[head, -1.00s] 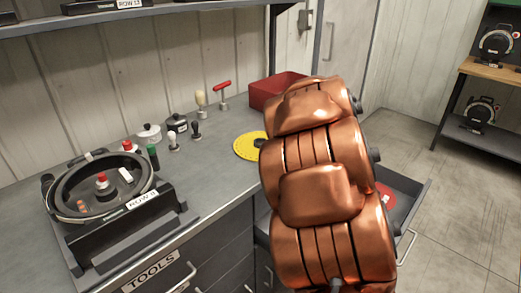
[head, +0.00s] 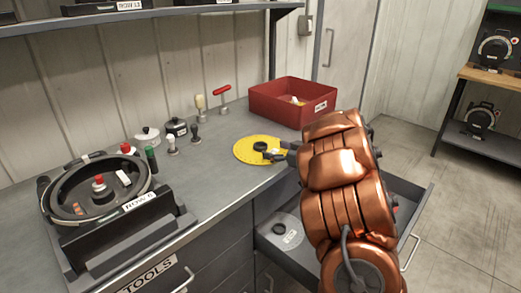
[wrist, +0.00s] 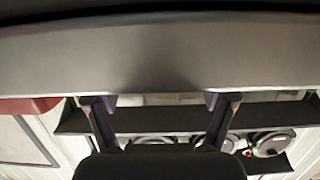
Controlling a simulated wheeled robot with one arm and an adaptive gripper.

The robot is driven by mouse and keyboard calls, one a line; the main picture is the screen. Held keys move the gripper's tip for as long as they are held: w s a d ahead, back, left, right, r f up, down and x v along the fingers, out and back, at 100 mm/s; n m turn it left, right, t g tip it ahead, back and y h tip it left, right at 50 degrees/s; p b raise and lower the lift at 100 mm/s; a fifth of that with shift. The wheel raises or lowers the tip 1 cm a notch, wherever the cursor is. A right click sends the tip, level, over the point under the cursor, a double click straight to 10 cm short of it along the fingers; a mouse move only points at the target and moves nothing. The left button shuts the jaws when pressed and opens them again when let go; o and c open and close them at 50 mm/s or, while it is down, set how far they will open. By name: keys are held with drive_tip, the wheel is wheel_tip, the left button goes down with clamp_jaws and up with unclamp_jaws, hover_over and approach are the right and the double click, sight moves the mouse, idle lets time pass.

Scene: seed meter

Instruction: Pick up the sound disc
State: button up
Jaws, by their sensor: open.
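A yellow disc (head: 248,158) with a ring of small holes and a dark hub lies flat on the bench. A pale grey disc (head: 284,240) with a dark hub and a white label lies in the open drawer (head: 268,243). The label is too small to read, and I cannot tell which disc is the sound one. My gripper (head: 272,155) is over the right part of the yellow disc. Whether it touches the disc is unclear. In the wrist view, its two fingers (wrist: 160,108) stand wide apart, with no disc visible between them.
A red bin (head: 290,104) stands behind my arm. A round black seed meter (head: 97,190) sits on a stand at the left. Several small hand tools and pots, including a red-handled tool (head: 221,97), stand along the wall. The front bench edge is clear.

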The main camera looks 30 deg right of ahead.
sight(256, 144)
drive_tip(key=x, duration=0.5)
drive_tip(key=shift+a+r+p, duration=0.15)
drive_tip(key=shift+r+p, duration=0.05)
drive_tip(key=shift+p, duration=0.1)
drive_tip(key=c, duration=1.3)
